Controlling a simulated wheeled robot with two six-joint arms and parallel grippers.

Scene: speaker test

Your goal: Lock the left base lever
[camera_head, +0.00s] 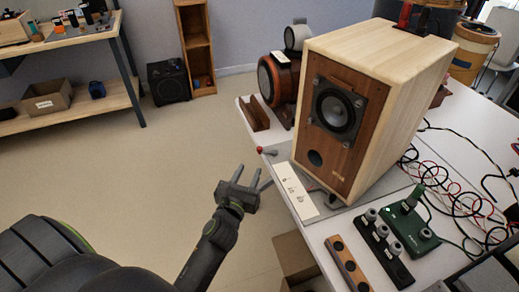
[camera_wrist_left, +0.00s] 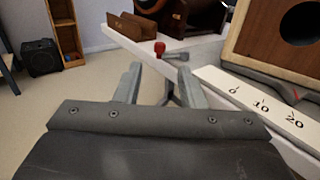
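The lever with a red knob (camera_head: 259,149) sticks out at the left edge of the speaker's base, near the table edge. In the left wrist view its red knob (camera_wrist_left: 160,47) and short metal arm point left from the base. My left gripper (camera_head: 248,174) is open and empty, off the table's edge, in front of and below the lever. In the left wrist view its fingers (camera_wrist_left: 158,75) are spread, with the knob beyond and above the gap, apart from both. The wooden speaker (camera_head: 334,108) stands on a grey base (camera_head: 384,188). My right gripper is out of view.
A white scale plate (camera_head: 292,190) lies along the base's front. Knob boxes (camera_head: 383,247), a green device (camera_head: 410,228) and loose cables (camera_head: 470,180) are at the right. A slotted wooden block (camera_head: 253,116) is behind the lever. Left of the table is open floor.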

